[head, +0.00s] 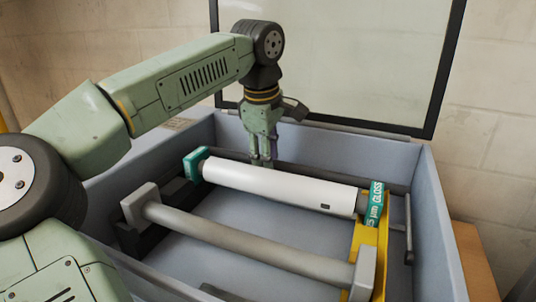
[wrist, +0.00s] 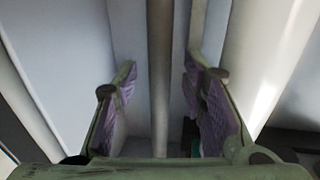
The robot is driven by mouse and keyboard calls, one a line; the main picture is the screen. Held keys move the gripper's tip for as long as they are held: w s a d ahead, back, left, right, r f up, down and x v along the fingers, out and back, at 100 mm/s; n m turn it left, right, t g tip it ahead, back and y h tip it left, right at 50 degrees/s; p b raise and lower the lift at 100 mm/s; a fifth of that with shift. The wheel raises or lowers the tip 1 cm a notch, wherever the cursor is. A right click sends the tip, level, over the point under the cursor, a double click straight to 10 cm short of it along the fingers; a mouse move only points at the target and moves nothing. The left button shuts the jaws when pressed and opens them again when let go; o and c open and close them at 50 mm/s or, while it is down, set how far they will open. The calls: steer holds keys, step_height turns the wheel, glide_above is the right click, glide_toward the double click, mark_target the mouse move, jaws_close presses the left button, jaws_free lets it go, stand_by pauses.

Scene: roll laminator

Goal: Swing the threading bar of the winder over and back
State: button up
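A thin dark grey bar (head: 312,171) runs behind the white roll, inside the laminator's grey housing; it appears to be the threading bar, though I cannot be certain. In the wrist view the bar (wrist: 160,85) runs between my fingers, with a gap on both sides. My gripper (head: 262,163) points down just behind the white roll, towards its left part. It is open around the bar in the wrist view (wrist: 159,75), with nothing clamped. The fingertips are partly hidden by the roll in the head view.
The white roll (head: 280,185) lies close in front of my gripper, with a teal left end and a teal "GLOSS" band at right. A thicker grey roller (head: 245,243) lies nearer. The housing wall (head: 440,225) and raised clear lid (head: 340,50) bound the space.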

steer(key=shift+c, duration=0.5)
jaws_close()
stand_by(0.3)
